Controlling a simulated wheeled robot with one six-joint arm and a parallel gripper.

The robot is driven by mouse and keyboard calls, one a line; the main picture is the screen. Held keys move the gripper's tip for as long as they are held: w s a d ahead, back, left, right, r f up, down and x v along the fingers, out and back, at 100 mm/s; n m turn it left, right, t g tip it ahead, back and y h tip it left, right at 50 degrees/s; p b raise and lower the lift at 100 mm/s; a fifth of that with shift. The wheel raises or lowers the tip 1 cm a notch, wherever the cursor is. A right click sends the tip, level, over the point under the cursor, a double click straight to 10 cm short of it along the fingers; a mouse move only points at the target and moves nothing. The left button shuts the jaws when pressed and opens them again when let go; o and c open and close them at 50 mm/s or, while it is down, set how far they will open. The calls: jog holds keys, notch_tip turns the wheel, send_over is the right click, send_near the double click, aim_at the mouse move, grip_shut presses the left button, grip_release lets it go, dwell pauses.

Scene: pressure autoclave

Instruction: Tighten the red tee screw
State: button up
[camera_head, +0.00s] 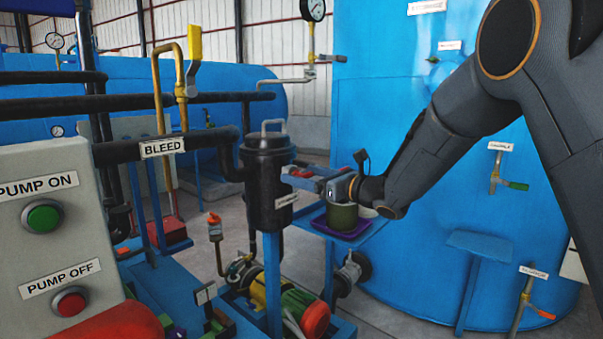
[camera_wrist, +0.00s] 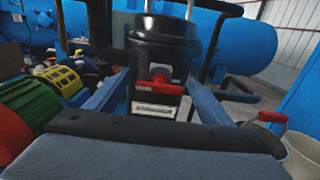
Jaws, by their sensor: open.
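The black strainer pot (camera_head: 268,185) stands upright left of my gripper (camera_head: 303,181) in the head view. In the wrist view the strainer (camera_wrist: 163,48) fills the upper middle. The red tee screw (camera_wrist: 158,88) sticks out of its front, with its red crossbar lying roughly level. My gripper (camera_wrist: 162,96) is open, its two blue fingers reaching forward on either side of the tee screw. I cannot tell whether either finger touches it. In the head view the fingers hide most of the tee screw.
A purple tray (camera_head: 322,228) with a green pot (camera_head: 342,216) sits just below my wrist. A beige container (camera_wrist: 298,152) shows at the wrist view's right. The blue tank (camera_head: 400,130) stands right. A motor with a red end (camera_head: 316,318) lies below. The BLEED pipe (camera_head: 120,152) runs left.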

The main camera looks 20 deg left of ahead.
jog(key=shift+w+a, duration=0.25)
jog(key=shift+a, duration=0.3)
jog(key=c, duration=1)
jog(key=shift+c, duration=0.2)
